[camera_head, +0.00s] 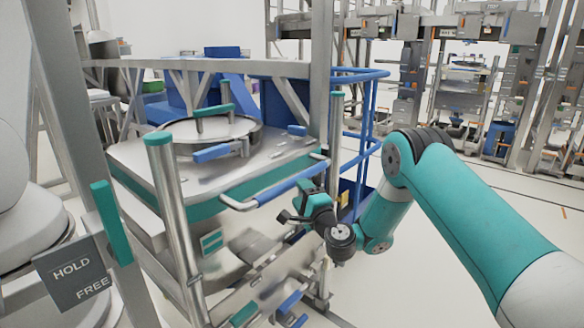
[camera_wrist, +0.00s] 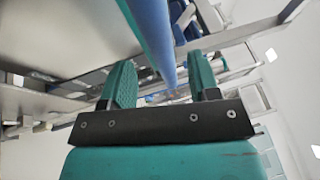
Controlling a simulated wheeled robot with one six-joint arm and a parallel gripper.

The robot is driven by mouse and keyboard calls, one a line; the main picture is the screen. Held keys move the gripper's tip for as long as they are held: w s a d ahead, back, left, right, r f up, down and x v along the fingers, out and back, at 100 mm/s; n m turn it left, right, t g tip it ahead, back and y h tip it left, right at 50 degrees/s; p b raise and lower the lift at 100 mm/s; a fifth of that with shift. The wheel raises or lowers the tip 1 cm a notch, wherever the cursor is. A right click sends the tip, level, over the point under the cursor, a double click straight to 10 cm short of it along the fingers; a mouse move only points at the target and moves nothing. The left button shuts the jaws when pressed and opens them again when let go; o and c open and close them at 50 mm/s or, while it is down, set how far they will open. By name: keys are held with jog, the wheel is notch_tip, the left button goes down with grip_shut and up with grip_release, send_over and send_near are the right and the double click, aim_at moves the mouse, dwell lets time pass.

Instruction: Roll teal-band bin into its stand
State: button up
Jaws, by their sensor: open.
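The teal-band bin (camera_head: 135,178) is a boxy metal bin at left centre in the head view, with a round clamped lid on top. A push bar with a blue grip (camera_head: 291,180) sticks out from its near right side. My gripper (camera_head: 290,214) is at this bar, just below the blue grip in the picture. In the wrist view the teal fingers (camera_wrist: 160,68) are apart, and the blue grip (camera_wrist: 153,35) runs up between and beyond them. I cannot tell whether they touch it. I cannot make out the stand clearly among the metal frames.
Metal posts with teal caps (camera_head: 160,139) stand close around the bin. A HOLD/FREE plate (camera_head: 73,272) with a teal lever (camera_head: 111,222) is at the lower left. A blue railing (camera_head: 369,120) stands behind. Open floor (camera_head: 420,275) lies to the right, under my arm.

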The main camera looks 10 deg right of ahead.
aim_at(295, 186)
jog(key=shift+p+x, duration=2.35)
jog(key=shift+x, duration=0.55)
jog(key=shift+c, duration=0.5)
grip_shut()
jog(key=shift+d, duration=0.1)
